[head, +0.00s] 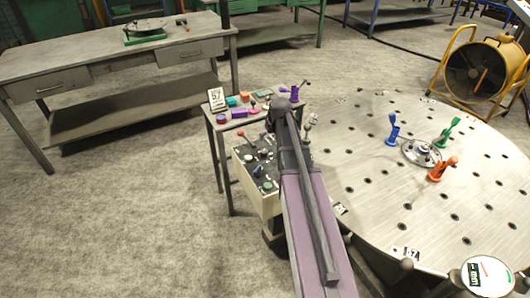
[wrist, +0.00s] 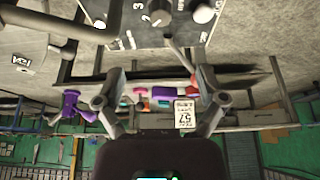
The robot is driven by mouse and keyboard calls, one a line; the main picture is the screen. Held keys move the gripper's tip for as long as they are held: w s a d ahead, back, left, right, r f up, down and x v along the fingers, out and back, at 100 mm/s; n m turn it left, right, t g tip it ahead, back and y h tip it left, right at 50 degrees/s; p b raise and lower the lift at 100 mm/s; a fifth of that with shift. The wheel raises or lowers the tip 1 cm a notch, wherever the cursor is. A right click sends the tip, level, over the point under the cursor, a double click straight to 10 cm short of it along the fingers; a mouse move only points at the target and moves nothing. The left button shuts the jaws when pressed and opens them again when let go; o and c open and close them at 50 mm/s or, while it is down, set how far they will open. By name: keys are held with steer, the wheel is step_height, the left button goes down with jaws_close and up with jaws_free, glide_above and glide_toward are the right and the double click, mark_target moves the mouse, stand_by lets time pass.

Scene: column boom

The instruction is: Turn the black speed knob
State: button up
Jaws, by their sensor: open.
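The control box (head: 262,180) stands left of the round plate in the head view, its dark sloped panel carrying several small knobs and buttons; my arm covers its right part. I cannot pick out the speed knob there. In the wrist view, which is upside down, the dark panel (wrist: 140,32) is at the top edge. A black knob (wrist: 156,12) with a white mark and numbers around it shows there, cut by the frame edge. My gripper (wrist: 160,78) is open and empty, its two fingers spread below the panel in the picture. It does not touch the knob. In the head view the gripper is hidden.
A pale round knob (wrist: 203,13) and a thin lever sit beside the black knob. A small table (head: 212,118) with coloured items and a number card (head: 216,98) stands behind the box. The round perforated plate (head: 370,190) with coloured clamps is right of my arm.

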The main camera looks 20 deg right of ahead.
mark_target(264, 151)
steer(key=shift+f, duration=0.2)
steer(key=b+x, duration=1.2)
steer(key=x, duration=0.1)
steer(key=shift+f+b, duration=0.2)
steer(key=shift+b, duration=0.2)
stand_by(0.4)
